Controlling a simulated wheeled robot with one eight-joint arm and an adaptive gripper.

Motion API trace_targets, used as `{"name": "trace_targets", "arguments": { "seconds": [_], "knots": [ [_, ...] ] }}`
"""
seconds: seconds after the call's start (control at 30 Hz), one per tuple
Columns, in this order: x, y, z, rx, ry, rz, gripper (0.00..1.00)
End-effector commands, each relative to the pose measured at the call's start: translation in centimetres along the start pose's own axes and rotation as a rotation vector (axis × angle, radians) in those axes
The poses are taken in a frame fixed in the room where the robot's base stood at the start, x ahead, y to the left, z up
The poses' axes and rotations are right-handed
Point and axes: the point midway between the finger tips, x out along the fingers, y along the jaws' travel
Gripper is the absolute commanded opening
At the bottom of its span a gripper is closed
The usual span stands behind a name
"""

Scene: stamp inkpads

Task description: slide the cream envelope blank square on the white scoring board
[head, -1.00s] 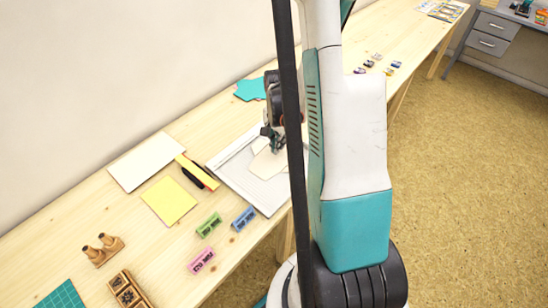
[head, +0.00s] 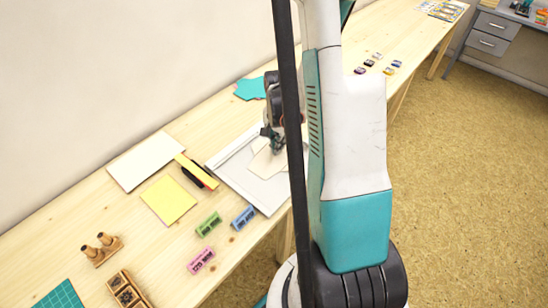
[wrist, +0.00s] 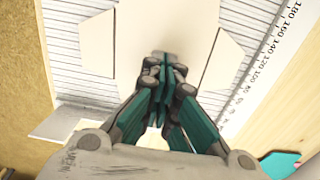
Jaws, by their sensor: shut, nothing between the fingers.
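The cream envelope blank (head: 266,164) lies flat on the white scoring board (head: 226,168), partly hidden by my column. In the wrist view the blank (wrist: 132,40) shows pointed flaps to the left and right, with board grooves beyond both. It looks slightly turned against the board, but perspective makes the exact angle hard to tell. My gripper (wrist: 163,72) is shut and empty, its fingertips over the middle of the blank. Whether they touch it I cannot tell. In the head view my gripper (head: 272,141) shows low over the board's far part.
A printed ruler scale (wrist: 262,62) runs along the board's right side in the wrist view. In the head view a yellow-and-black tool (head: 197,171), a yellow sheet (head: 169,200) and several stamp blocks (head: 208,224) lie near the board. Teal paper (head: 249,89) lies beyond.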

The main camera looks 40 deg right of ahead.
Motion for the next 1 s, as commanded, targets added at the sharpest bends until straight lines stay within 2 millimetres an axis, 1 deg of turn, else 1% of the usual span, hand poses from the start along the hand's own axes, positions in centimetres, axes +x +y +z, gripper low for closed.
{"name": "trace_targets", "arguments": {
  "seconds": [0.73,1.0],
  "knots": [
    [1.4,0.0,0.0,0.0,0.0,0.0,0.0],
    [1.3,-0.3,0.0,0.0,0.0,0.0,0.0]
  ]
}}
